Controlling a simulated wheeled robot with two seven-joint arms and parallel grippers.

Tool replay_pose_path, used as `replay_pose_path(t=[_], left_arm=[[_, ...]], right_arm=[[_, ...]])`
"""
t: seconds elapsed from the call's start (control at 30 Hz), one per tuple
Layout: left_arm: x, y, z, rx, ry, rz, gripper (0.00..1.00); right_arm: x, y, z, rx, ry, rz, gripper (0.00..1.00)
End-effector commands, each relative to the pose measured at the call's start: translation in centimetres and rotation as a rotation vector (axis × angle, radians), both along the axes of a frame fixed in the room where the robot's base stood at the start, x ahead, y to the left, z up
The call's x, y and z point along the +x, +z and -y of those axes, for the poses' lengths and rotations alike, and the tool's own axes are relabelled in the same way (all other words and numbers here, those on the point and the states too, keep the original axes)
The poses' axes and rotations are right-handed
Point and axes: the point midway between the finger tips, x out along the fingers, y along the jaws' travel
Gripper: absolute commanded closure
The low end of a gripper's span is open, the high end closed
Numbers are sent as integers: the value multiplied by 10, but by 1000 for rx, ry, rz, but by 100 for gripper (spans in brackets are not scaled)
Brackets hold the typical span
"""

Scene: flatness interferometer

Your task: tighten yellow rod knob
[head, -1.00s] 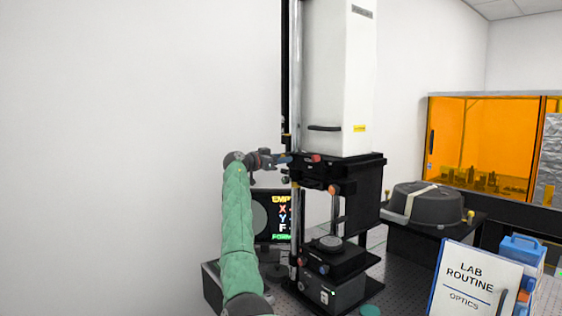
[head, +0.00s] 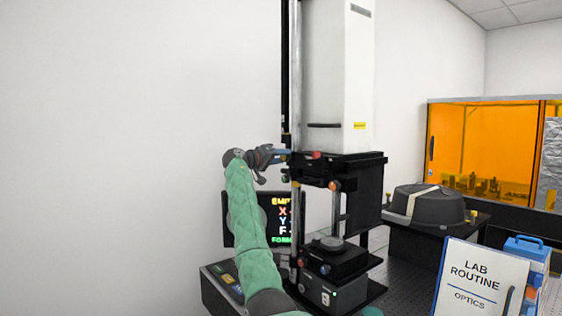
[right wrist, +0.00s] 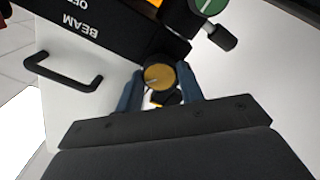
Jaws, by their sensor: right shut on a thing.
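The yellow rod knob (right wrist: 158,77) shows in the right wrist view as a round yellow face with a pale line across it. My right gripper (right wrist: 158,84) has its two blue-grey fingers on either side of the knob and is shut on it. In the head view my right gripper (head: 286,156) reaches the left side of the tall interferometer (head: 338,80), at the chrome rod (head: 296,205). The knob itself is hard to make out there. My left gripper is not in view.
In the right wrist view a green knob (right wrist: 209,6) and a black handle (right wrist: 65,77) lie near the fingers. In the head view a screen (head: 281,222) stands behind my arm. A dark domed case (head: 428,205) and a lab routine sign (head: 475,285) are at right.

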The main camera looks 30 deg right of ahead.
Motion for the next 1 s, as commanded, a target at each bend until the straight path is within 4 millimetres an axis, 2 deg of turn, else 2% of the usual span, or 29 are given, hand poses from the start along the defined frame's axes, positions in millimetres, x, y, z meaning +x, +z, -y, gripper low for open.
replay_pose_path(t=[0.5,1.0], left_arm=[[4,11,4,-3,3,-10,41],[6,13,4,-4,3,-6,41]], right_arm=[[1,2,-1,-37,1,-423,85],[1,1,-1,-48,2,-573,85]])
